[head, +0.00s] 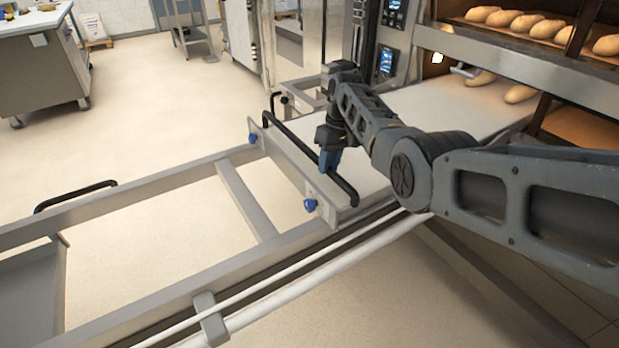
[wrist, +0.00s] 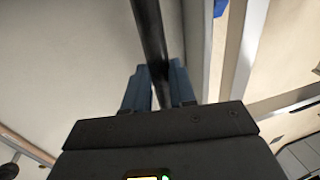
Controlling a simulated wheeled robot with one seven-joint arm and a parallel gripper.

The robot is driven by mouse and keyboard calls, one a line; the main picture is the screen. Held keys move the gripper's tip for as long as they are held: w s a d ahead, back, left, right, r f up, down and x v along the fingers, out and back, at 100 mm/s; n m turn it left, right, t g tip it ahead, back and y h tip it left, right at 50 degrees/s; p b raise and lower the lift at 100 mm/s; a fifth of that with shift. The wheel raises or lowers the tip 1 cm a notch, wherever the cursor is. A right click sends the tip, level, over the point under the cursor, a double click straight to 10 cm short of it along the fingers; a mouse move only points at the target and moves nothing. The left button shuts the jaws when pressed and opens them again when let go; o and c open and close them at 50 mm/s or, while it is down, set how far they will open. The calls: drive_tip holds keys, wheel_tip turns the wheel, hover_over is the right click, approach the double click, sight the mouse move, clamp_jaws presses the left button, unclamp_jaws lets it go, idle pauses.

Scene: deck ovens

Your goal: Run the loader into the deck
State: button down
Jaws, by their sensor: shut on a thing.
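The loader (head: 440,105) is a pale flat belt on a metal frame. Its far end reaches the lit mouth of a deck (head: 437,66), where two loaves (head: 519,93) show at that end. A crosswise end plate with blue knobs carries a long black handle bar (head: 343,186). My gripper (head: 328,163) points down and is shut on this bar. In the wrist view the bar (wrist: 149,28) runs between the blue fingers (wrist: 158,75). My arm hides part of the belt and the deck opening.
Empty frame rails (head: 130,195) extend to the near left, with a crossbar (head: 246,200) between them. Another deck above holds several loaves (head: 525,24). Control panels (head: 386,62) stand beside the ovens. A steel worktable (head: 40,70) stands at the back left, with open floor (head: 150,110) nearby.

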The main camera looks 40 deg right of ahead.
drive_tip(key=shift+s+d+b, duration=0.1)
drive_tip(key=shift+d+b, duration=0.35)
drive_tip(key=shift+d, duration=1.05)
drive_tip(key=c, duration=0.9)
unclamp_jaws()
drive_tip(key=shift+c, duration=0.2)
wheel_tip(320, 180, up, 8)
drive_tip(key=d, duration=0.1)
drive_tip(key=shift+d+f+p, duration=0.15)
drive_tip(key=shift+d+p, duration=0.05)
drive_tip(key=shift+p, duration=0.2)
